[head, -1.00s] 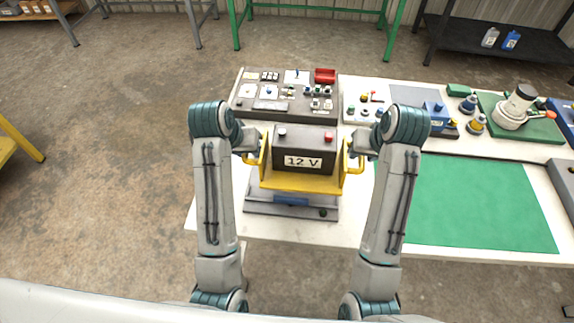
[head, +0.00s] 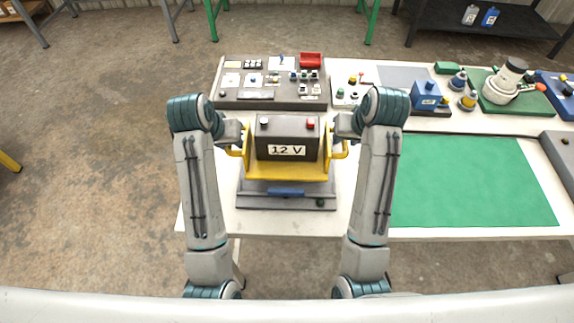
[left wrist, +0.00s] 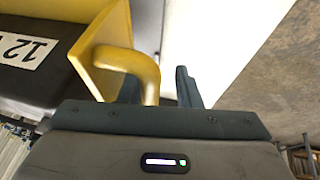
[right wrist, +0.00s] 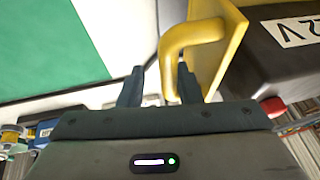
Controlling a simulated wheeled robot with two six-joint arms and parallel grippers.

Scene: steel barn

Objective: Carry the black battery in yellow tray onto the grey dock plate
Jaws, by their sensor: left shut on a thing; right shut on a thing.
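The black battery (head: 286,139), marked 12 V, sits upright in the yellow tray (head: 286,172). It has a grey and a red terminal on top. My left gripper (head: 238,145) is shut on the tray's left handle, seen in the left wrist view (left wrist: 150,75). My right gripper (head: 340,143) is shut on the right handle, seen in the right wrist view (right wrist: 175,50).
A grey control panel (head: 232,98) with buttons and a red bin (head: 311,59) stands behind the tray. A green mat (head: 470,180) lies to the right on the white table. Blue and yellow parts (head: 430,95) and a white machine (head: 508,78) stand at the back right.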

